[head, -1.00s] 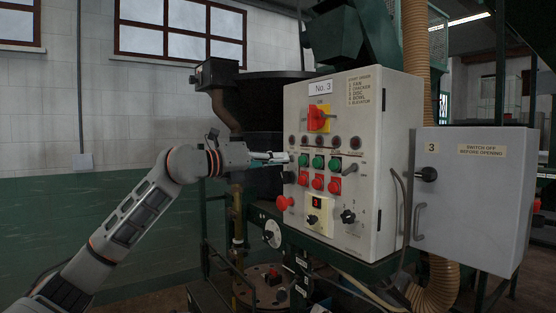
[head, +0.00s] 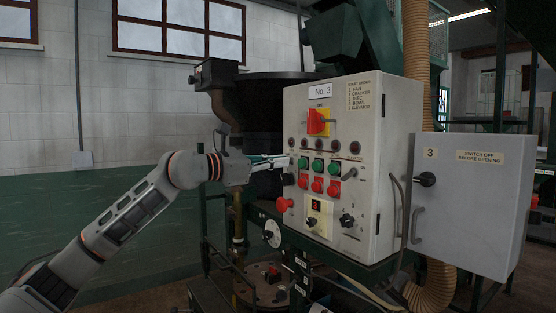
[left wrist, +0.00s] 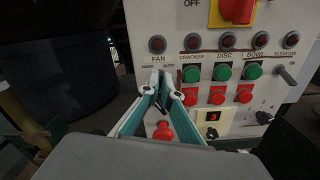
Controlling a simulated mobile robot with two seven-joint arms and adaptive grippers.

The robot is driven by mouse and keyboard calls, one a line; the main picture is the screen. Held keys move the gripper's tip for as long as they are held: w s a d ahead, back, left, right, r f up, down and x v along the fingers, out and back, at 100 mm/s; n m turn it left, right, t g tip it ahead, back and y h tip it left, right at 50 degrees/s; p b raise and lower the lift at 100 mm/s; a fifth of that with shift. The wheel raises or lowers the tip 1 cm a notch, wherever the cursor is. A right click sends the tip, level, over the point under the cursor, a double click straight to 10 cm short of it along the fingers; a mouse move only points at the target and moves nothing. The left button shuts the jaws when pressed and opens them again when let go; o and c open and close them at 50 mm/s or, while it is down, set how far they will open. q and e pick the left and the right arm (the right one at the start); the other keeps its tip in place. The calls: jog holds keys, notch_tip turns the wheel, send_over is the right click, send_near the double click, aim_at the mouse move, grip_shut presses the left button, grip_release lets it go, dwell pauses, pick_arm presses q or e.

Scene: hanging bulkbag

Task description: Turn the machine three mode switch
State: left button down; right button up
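The machine three control panel (head: 335,110), marked "No. 3", carries several switches. A black rotary switch (head: 312,221) sits under a small red-digit display, and another (head: 347,219) is at the lower right. A dark knob (head: 288,179) sits at the left, beside the red buttons. The label "FAN" with "HAND" and "AUTO" shows in the left wrist view, just above my fingertips. My left gripper (head: 284,160) is at the panel's left edge, above the dark knob. In the left wrist view its fingertips (left wrist: 161,82) are close together with a narrow gap. Whether they touch anything is unclear.
A red mushroom button (head: 284,204) sticks out below the gripper and shows between the fingers in the left wrist view (left wrist: 163,132). A red and yellow main switch (head: 318,121) is higher up. A grey cabinet door (head: 470,200) stands open at the right.

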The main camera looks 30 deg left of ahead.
pick_arm(q)
jog(key=shift+m, duration=1.3)
jog(key=c, duration=2.3)
grip_release()
jog(key=shift+s, duration=0.15)
jog(key=shift+v, duration=5.9)
